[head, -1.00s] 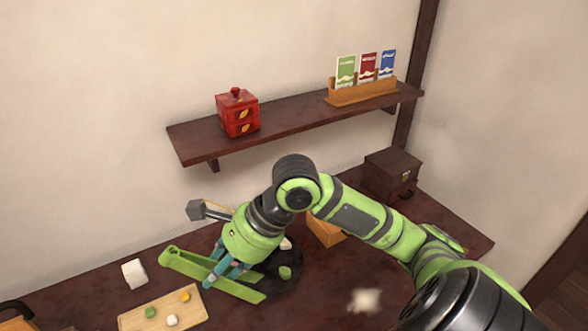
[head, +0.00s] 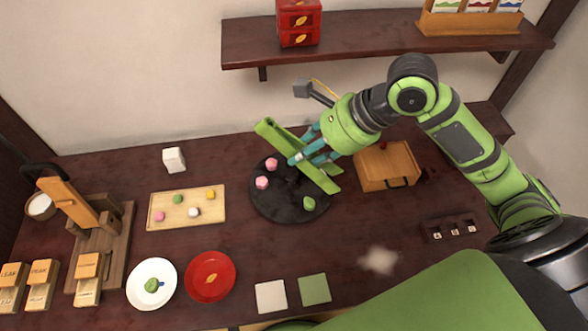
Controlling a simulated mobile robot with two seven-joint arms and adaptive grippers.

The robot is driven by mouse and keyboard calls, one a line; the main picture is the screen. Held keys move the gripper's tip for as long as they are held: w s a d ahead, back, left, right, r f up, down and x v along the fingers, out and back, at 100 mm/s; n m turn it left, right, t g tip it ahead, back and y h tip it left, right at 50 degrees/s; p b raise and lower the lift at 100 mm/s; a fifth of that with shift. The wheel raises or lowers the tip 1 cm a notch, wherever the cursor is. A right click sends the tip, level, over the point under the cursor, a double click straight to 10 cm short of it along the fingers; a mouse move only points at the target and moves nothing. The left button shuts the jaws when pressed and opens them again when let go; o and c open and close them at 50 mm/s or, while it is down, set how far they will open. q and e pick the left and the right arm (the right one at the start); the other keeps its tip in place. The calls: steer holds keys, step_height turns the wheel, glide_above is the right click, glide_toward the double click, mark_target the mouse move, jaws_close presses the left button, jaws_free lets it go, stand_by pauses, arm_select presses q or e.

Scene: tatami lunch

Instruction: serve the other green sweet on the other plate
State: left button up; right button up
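A green sweet (head: 309,203) sits on the round black tray (head: 285,211), with two pink sweets (head: 262,183) at its left. Another green sweet (head: 151,285) sits on the white plate (head: 138,299). The red plate (head: 196,287) beside it holds no sweet; a leaf mark shows on it. My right gripper (head: 300,158), with teal fingers, is over the tray's upper part, shut on long green tongs (head: 285,143). The tongs' open end is above and right of the tray's green sweet, apart from it. My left gripper is out of view.
A wooden board (head: 158,215) with several small sweets, one green, lies left of the tray. A wooden box (head: 393,163) stands right of it. White (head: 271,296) and green (head: 314,289) squares lie in front. A white cube (head: 174,159) stands behind the board.

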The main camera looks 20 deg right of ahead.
steer(key=w+f+n+g+p, duration=0.1)
steer(key=w+f+n+p, duration=0.1)
steer(key=f, duration=0.4)
steer(key=w+f+n+g+y+p, duration=0.1)
steer(key=w+f+n+g+p, duration=0.1)
steer(key=f+p, duration=0.4)
steer(key=w+f+n, duration=0.1)
steer(key=n, duration=0.1)
steer(key=shift+w+a+f+n, duration=0.3)
steer(key=shift+n, duration=0.1)
steer(key=shift+f, duration=0.15)
steer(key=shift+f+b, duration=4.85)
steer(key=shift+b, duration=0.45)
